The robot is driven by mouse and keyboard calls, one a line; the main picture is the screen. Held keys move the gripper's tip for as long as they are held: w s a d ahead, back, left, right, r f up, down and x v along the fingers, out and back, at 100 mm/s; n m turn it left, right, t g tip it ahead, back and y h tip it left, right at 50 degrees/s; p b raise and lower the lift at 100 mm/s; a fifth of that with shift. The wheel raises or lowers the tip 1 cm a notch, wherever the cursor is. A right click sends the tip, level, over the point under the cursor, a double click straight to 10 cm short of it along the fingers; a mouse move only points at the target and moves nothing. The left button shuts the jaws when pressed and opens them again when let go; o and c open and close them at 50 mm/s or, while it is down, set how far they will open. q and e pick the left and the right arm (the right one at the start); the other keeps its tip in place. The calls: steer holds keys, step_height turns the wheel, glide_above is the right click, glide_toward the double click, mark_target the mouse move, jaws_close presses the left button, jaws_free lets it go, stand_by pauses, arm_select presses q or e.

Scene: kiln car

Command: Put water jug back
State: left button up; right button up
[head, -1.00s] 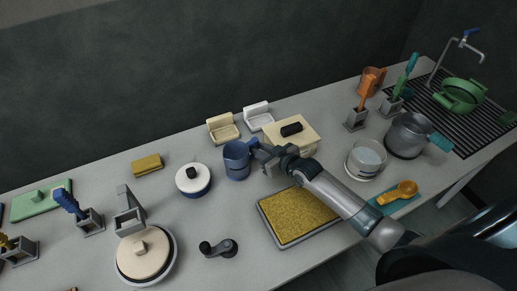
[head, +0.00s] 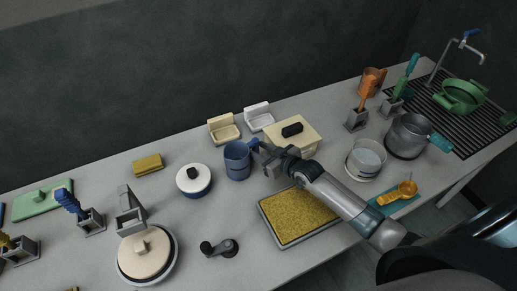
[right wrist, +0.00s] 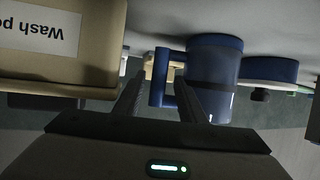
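The blue jug (head: 238,161), which I take as the water jug, stands upright on the grey counter, left of my right gripper (head: 259,152). In the right wrist view the jug (right wrist: 213,70) has its handle (right wrist: 157,85) pointing to my right gripper (right wrist: 160,77). The two fingers are apart, one on each side of the handle, with a gap showing on both sides. The jug's base appears to rest on the counter. My left gripper is not in view.
A cream box (head: 303,145) with a black knob stands close right of the jug, labelled "Wash po…" in the wrist view (right wrist: 70,62). A white-lidded blue pot (head: 205,186) is to its left. A yellow-filled tray (head: 291,241) lies in front.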

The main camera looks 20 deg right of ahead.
steer(key=p+v, duration=0.5)
steer(key=v, duration=0.2)
steer(key=shift+s, duration=0.15)
stand_by(1.4)
steer(key=shift+d+r, duration=0.15)
steer(key=shift+s, duration=0.1)
steer(key=b+v, duration=0.4)
steer(key=v, duration=1.3)
steer(key=shift+s+b, duration=0.2)
steer(key=shift+b, duration=0.1)
stand_by(0.8)
